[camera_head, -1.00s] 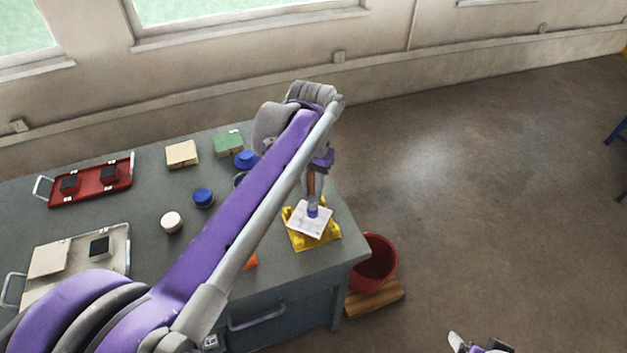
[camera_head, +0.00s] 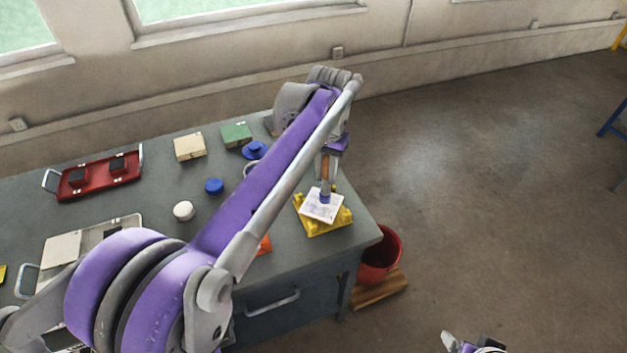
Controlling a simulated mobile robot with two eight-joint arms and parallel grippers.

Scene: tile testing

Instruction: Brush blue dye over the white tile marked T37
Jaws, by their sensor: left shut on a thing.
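A pale tile (camera_head: 312,208) lies tilted on a yellow stand (camera_head: 335,228) at the right end of the grey workbench. Faint blue-violet smudges show on it; I cannot read any mark. My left gripper (camera_head: 327,158) is shut on a brush with a brown handle (camera_head: 325,172). The brush is upright and its blue-grey head (camera_head: 325,196) is at the far part of the tile, apparently touching it. My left arm hides part of the bench and of a round container behind it. My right gripper (camera_head: 470,346) is only partly in view at the bottom edge, away from the bench.
On the bench are a red tray (camera_head: 75,190) with dark tiles, a pale tray (camera_head: 135,222), a blue-lidded jar (camera_head: 214,187), a white jar (camera_head: 184,211), a blue lid (camera_head: 255,149), and cream (camera_head: 190,147) and green (camera_head: 236,134) blocks. A red bucket (camera_head: 383,258) stands beside the bench.

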